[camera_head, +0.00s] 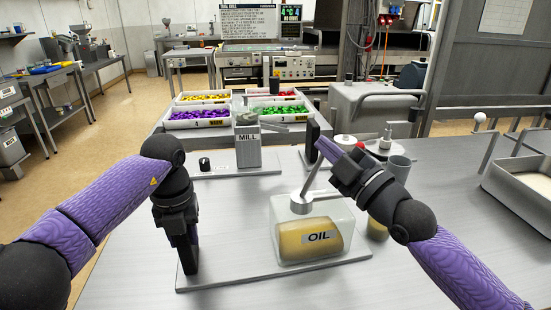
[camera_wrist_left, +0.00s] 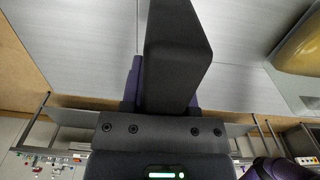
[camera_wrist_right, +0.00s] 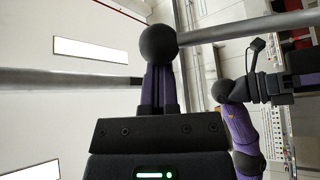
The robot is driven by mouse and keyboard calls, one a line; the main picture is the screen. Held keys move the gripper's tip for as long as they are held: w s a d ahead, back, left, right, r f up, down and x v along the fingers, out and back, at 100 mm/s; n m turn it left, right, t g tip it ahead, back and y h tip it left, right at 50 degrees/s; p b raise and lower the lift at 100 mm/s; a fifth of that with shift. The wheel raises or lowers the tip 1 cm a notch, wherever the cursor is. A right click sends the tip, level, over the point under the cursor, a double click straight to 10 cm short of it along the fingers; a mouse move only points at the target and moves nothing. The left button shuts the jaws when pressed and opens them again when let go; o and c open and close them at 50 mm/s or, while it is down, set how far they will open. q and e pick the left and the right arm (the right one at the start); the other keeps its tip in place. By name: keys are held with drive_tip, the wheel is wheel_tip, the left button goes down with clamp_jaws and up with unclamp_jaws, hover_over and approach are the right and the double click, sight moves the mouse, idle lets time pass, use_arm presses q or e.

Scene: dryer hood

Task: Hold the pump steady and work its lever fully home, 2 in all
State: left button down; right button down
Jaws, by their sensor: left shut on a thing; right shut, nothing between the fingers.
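The pump is a clear box (camera_head: 286,218) with amber oil and an OIL label, on a flat grey base plate (camera_head: 235,277). Its grey lever (camera_head: 312,178) rises from the cap, tilted up to the right. My left gripper (camera_head: 184,236) is shut on the dark upright grip (camera_head: 190,262) at the plate's left end; the grip (camera_wrist_left: 178,55) fills the left wrist view. My right gripper (camera_head: 327,149) is shut and empty at the lever's upper end. In the right wrist view a dark ball (camera_wrist_right: 158,43) on a rod is at its fingertips; I cannot tell if they touch.
A MILL box (camera_head: 247,150) stands behind the pump, with a dark upright slab (camera_head: 312,140) to its right. A tray (camera_head: 520,180) lies at the right. The table's front right is clear.

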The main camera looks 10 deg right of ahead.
use_arm(q)
drive_tip(key=shift+s+f, duration=0.1)
drive_tip(key=shift+f, duration=0.15)
use_arm(e)
drive_tip(key=shift+f, duration=0.1)
use_arm(q)
drive_tip(key=shift+a, duration=0.1)
use_arm(e)
drive_tip(key=s+d, duration=0.1)
drive_tip(key=s, duration=0.8)
drive_tip(key=shift+s+d+f, duration=0.25)
drive_tip(key=shift+d, duration=0.05)
use_arm(q)
drive_tip(key=shift+c, duration=1.4)
unclamp_jaws()
wheel_tip(320, 180, up, 12)
drive_tip(key=shift+r, duration=0.2)
